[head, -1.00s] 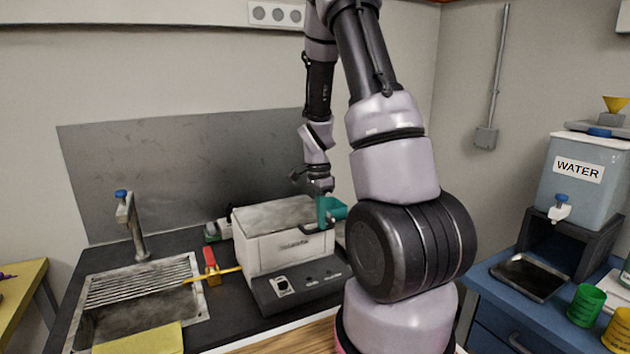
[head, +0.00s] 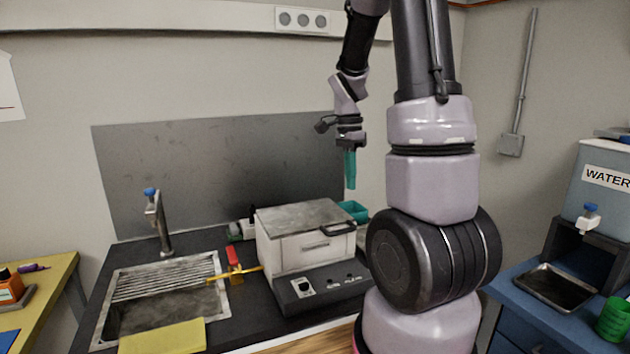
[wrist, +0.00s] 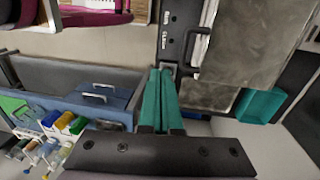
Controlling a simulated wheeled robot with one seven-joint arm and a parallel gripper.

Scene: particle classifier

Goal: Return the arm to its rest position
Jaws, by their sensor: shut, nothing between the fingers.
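My gripper (head: 350,170) has teal fingers that point straight down, above and behind the right side of the white box-shaped machine (head: 305,247). The fingers are together with nothing between them, and they touch nothing in the head view. In the wrist view my gripper (wrist: 161,75) also shows its two teal fingers side by side. My arm rises from the right of the machine, bends out of the top of the head view and comes down to the gripper.
A teal container (head: 354,211) stands behind the machine's right side. A sink (head: 165,290) with a tap (head: 157,222) is at left on the dark counter. A water tank (head: 603,190) and a green cup (head: 614,318) stand on the blue cabinet at right.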

